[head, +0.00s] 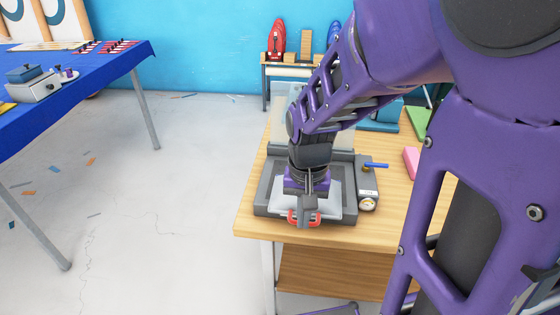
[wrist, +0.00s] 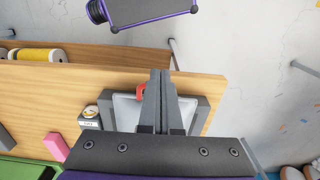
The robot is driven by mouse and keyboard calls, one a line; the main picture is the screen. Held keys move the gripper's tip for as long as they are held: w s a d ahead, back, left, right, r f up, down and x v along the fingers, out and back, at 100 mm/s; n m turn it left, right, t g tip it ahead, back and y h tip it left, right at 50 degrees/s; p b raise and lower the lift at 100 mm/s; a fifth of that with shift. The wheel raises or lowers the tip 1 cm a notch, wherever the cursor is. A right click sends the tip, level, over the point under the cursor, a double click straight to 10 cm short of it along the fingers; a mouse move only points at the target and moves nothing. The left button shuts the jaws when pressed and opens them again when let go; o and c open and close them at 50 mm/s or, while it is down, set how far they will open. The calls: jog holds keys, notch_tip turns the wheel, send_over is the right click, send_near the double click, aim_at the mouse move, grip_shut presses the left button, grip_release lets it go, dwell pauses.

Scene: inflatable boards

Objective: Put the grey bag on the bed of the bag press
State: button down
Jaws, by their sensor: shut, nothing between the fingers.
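The bag press (head: 262,200) is a dark grey frame on the wooden table, with a gauge and a blue lever on its right side. A pale grey sheet-like piece, seemingly the grey bag (head: 336,198), lies flat inside the frame, with red parts at its front edge. It also shows in the wrist view (wrist: 126,110), with a red part beside the fingers. My gripper (head: 307,218) is over the front middle of the press, fingers together and holding nothing. It hides much of the bag and bed; I cannot tell whether the fingertips touch the bag.
The wooden table (head: 390,220) also holds a pink block (head: 411,159) and a green item (head: 418,122) to the right. A blue-covered table (head: 95,75) stands at the left. A small bench (head: 266,72) with red bags is at the back wall. Floor between is mostly clear.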

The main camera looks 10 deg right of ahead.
aim_at(331, 208)
jog(key=w+d+f+b, duration=0.1)
jog(key=w+f+b, duration=0.2)
jog(key=f+b, duration=0.3)
jog(key=shift+w+f, duration=0.4)
jog(key=shift+f, duration=0.5)
jog(key=shift+d, duration=0.15)
jog(key=w, duration=0.2)
jog(key=w+d, duration=0.1)
jog(key=w, duration=0.1)
jog(key=w+p, duration=0.1)
jog(key=shift+w+d, duration=0.4)
jog(key=shift+s, duration=0.2)
